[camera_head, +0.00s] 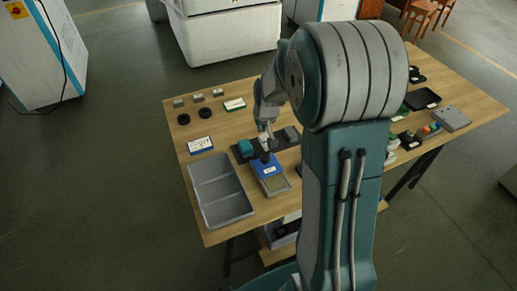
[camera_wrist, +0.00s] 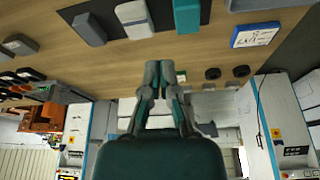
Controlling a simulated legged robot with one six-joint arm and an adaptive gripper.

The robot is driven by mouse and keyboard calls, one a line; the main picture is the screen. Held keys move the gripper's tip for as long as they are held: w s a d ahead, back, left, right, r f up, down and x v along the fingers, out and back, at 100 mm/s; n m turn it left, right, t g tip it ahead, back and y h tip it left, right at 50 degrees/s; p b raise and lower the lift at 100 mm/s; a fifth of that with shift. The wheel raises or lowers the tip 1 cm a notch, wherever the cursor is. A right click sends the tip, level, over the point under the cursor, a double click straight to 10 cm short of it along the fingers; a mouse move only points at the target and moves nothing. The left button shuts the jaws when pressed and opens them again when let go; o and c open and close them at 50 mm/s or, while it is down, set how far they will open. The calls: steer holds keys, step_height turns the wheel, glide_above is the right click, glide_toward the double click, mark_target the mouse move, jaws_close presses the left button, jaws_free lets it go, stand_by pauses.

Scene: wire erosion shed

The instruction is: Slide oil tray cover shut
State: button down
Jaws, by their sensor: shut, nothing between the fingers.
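The oil tray (camera_head: 277,184) sits on the wooden table, right of a large grey bin. Its blue cover (camera_head: 268,169) lies over the far part, and the tan near part shows uncovered. A dark knob-like piece (camera_head: 265,157) stands at the cover's far end. My gripper (camera_head: 264,147) is shut and empty, close above or beside that dark piece; I cannot tell whether they touch. In the wrist view my gripper (camera_wrist: 160,68) shows its fingertips together. I cannot make out the tray or cover there.
A two-compartment grey bin (camera_head: 219,190) stands left of the tray. A teal block (camera_head: 245,147) and a grey block (camera_head: 291,134) flank my gripper on a dark mat. A blue-edged card (camera_head: 200,144) lies farther left. My arm hides the table's middle.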

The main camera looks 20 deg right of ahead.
mark_target(267, 164)
steer(key=x, duration=1.1)
steer(key=shift+d+f, duration=0.15)
steer(key=shift+s+f, duration=0.15)
steer(key=shift+s, duration=0.1)
steer(key=shift+s+a, duration=0.1)
steer(key=shift+s, duration=0.75)
steer(key=shift+s+a, duration=0.15)
steer(key=shift+s, duration=0.75)
